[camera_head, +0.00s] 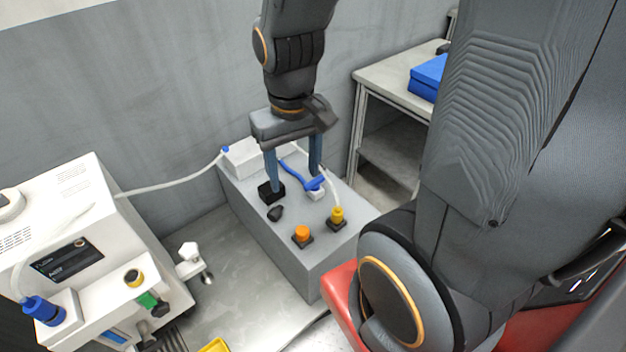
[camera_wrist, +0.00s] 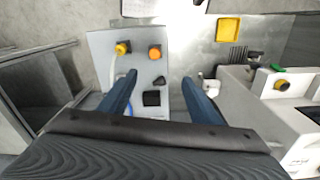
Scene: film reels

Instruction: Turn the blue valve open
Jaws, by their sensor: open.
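The blue valve (camera_head: 304,181) is a long blue lever on a small white fitting, on top of a grey box (camera_head: 270,237). In the head view its lever runs from between my fingers to beside the right finger. My gripper (camera_head: 296,181) points down over the box, with its blue-grey fingers apart and the lever showing between and beside them. Whether a finger touches the lever I cannot tell. In the wrist view my gripper (camera_wrist: 158,77) is open with nothing clearly between the fingertips; the valve is mostly hidden there behind the left finger.
The box also carries an orange knob (camera_head: 302,233), a yellow knob (camera_head: 337,215), a black knob (camera_head: 276,213) and a white tube. A white machine (camera_head: 88,262) stands left. A shelf table (camera_head: 385,85) with a blue case (camera_head: 428,78) stands right. A wall is behind.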

